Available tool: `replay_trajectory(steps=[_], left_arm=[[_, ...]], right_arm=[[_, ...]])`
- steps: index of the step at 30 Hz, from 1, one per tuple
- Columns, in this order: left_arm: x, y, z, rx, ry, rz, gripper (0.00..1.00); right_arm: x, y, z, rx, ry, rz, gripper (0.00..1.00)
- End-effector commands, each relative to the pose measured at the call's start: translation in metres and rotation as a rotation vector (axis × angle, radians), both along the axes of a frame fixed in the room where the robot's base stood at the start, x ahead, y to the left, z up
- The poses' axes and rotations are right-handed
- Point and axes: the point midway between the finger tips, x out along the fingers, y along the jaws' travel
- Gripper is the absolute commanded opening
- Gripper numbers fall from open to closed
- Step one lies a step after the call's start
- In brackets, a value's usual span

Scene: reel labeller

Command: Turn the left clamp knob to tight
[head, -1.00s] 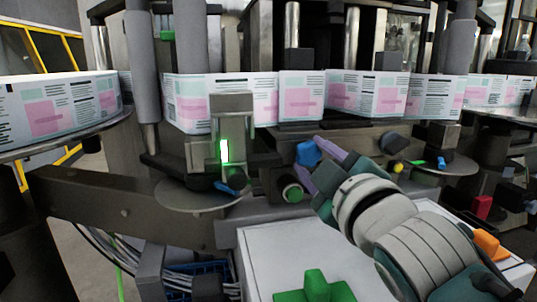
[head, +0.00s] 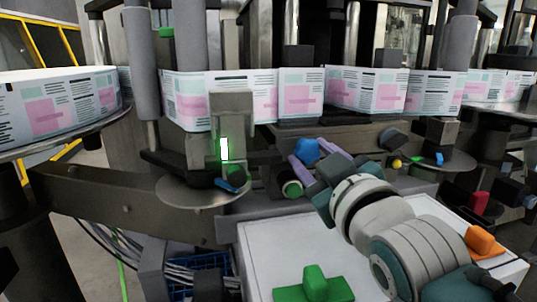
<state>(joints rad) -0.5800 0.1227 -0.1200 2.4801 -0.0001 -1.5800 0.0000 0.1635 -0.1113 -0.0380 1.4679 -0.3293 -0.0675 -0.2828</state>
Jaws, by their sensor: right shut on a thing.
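The blue clamp knob (head: 307,150) sits at the front of the machine, left of a dark knob (head: 392,140). My right gripper (head: 311,160) reaches it from the lower right. Its purple fingers lie on either side of the blue knob and are shut on it. Part of the knob is hidden by the fingers. Which way the knob points and any tight mark cannot be read. My left gripper is not in view.
A round green button (head: 292,188) is just below the fingers. A white box (head: 265,255) below carries a green knob (head: 314,286) and an orange knob (head: 482,240). A round plate (head: 195,193) stands left. A labelled band (head: 350,92) runs behind.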

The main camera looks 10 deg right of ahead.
Motion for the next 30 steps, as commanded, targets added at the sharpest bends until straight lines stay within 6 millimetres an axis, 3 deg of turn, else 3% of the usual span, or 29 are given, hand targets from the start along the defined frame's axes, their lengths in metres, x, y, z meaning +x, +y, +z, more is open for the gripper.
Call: replay_trajectory(steps=[6,7,10,20,30], left_arm=[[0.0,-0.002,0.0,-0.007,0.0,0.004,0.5],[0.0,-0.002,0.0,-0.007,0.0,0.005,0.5],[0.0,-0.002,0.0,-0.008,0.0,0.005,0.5],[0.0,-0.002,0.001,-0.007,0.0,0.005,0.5],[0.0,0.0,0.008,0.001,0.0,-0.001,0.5]], right_arm=[[0.0,0.0,0.003,0.004,-0.007,0.001,0.0],[0.0,0.0,0.003,0.003,-0.007,0.001,0.49],[0.0,0.0,0.002,0.003,-0.007,0.0,0.6],[-0.005,0.0,0.0,0.0,-0.001,0.0,0.6],[-0.061,-0.002,0.0,0.0,0.0,0.0,0.6]])
